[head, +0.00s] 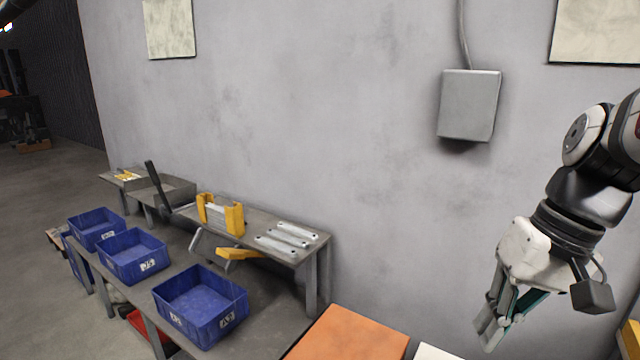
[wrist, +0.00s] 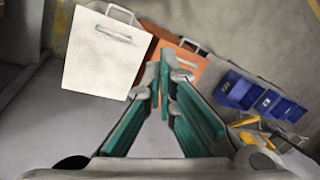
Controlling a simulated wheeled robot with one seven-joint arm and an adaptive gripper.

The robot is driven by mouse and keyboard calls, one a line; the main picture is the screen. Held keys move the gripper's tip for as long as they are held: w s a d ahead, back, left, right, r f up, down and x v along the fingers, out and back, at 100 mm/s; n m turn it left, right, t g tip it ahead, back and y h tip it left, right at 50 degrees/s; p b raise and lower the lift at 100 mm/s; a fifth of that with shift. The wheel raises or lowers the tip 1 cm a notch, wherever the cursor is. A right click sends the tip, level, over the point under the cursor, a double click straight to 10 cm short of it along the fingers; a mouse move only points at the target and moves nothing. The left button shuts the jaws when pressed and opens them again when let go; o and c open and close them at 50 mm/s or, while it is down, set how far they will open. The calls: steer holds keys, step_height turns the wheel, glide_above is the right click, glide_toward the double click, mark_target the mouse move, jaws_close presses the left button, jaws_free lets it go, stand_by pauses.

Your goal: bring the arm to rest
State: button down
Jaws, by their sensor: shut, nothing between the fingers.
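My gripper (head: 490,335) is at the right of the head view, in front of the grey wall, with its fingers pointing down and to the left. In the wrist view the teal-sided fingers (wrist: 164,90) come together at their tips. The gripper is shut and holds nothing. My arm is bent and reaches in from the right edge of the head view. The gripper looks apart from everything around it.
Blue bins (head: 200,305) stand on a low table at the left. Behind them a bench (head: 318,243) bears galvanized brackets (head: 287,237) and a yellow holder (head: 220,214). An orange surface (head: 350,335) and a white bag (wrist: 103,55) are below. A grey box (head: 469,105) hangs on the wall.

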steer(key=s+a+r+t+h+p, duration=0.1)
steer(key=s, duration=0.4)
steer(key=s+a+r+n+t+h+p, duration=0.1)
steer(key=s+r+t+h, duration=0.1)
steer(key=s, duration=0.3)
steer(key=shift+a+n+t, duration=0.25)
steer(key=shift+n+t, duration=0.05)
